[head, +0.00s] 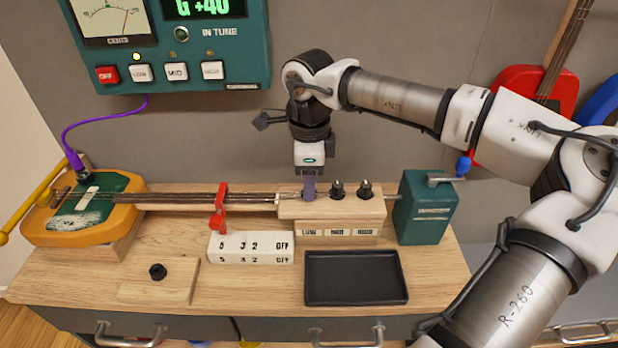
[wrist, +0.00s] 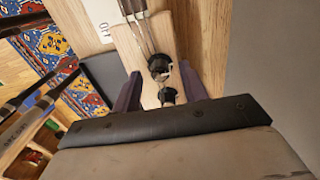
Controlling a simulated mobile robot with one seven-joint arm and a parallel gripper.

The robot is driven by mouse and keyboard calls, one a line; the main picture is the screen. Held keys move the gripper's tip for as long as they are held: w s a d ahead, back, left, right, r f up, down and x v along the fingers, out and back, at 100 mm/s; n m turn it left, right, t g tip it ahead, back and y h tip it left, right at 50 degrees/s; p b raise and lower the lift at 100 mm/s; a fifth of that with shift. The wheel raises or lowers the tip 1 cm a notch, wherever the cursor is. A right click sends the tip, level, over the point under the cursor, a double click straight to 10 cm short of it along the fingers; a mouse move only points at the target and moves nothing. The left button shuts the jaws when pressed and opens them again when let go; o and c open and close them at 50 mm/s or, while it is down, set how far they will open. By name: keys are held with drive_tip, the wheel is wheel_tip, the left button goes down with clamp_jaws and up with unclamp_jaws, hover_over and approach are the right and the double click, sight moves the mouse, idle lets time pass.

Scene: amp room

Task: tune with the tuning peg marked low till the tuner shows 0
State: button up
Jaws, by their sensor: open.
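The tuner (head: 170,45) hangs at upper left in the head view. Its display (head: 204,8) reads G +40, its needle leans right of centre, and a white light is lit above the low button (head: 140,73). The peg block (head: 335,209) carries the marked pegs. The mid peg (head: 337,189) and high peg (head: 365,188) stand upright. My gripper (head: 308,190) points down at the low peg's place and hides that peg in the head view. In the wrist view, the open fingers (wrist: 160,76) flank the low peg (wrist: 160,66); contact cannot be told.
A stringed instrument (head: 130,215) lies along the wooden bench, with a red clamp (head: 219,207) on its neck. A white numbered block (head: 250,246) and an empty black tray (head: 356,278) lie in front. A teal box with a crank (head: 425,207) stands at right.

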drive_tip(key=shift+f, duration=0.45)
clamp_jaws()
drive_tip(key=shift+n, duration=0.3)
